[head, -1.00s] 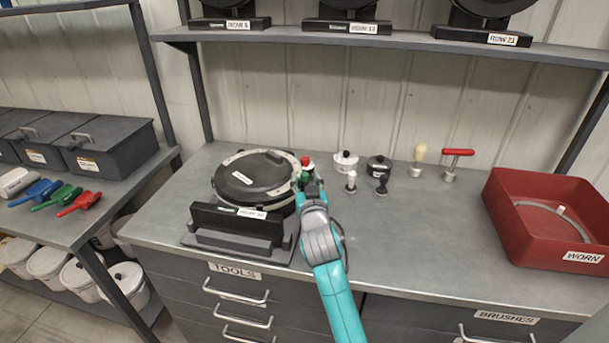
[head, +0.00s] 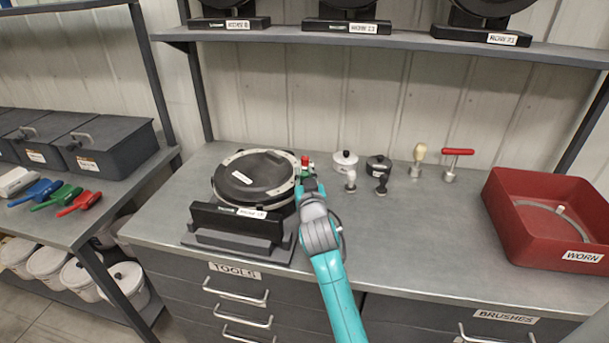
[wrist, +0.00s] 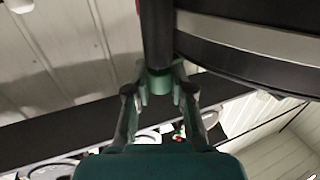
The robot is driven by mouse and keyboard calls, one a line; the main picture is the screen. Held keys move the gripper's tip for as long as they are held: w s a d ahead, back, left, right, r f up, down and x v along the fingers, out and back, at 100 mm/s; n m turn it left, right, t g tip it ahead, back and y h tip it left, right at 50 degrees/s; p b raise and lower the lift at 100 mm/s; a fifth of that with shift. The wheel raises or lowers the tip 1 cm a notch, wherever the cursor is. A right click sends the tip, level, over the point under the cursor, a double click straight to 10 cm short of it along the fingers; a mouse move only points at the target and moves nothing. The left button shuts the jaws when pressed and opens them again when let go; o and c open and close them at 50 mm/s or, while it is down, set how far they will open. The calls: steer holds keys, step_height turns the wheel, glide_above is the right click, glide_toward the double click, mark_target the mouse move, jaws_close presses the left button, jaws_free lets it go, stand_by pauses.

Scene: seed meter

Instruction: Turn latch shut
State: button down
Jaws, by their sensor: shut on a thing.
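The seed meter (head: 253,178) is a round black housing with a pale rim, on a dark stand on the bench. Its latch shows as a small red-tipped post (head: 305,161) at the housing's right edge. My gripper (head: 306,181) reaches it from the front and partly covers it. The black housing (wrist: 260,45) curves close by at the right. The latch's exact angle cannot be told.
Black and white knobbed pieces (head: 345,163) stand right of my gripper, with a red-handled tool (head: 457,157) farther right. A red bin labelled WORN (head: 545,245) is at the right end. The bench front between (head: 430,240) is clear. A shelf (head: 400,40) hangs above.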

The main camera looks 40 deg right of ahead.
steer(key=shift+n+t+y, duration=0.6)
steer(key=shift+n+y, duration=0.2)
steer(key=shift+y, duration=0.3)
steer(key=c, duration=1)
jaws_free()
steer(key=v, duration=1.2)
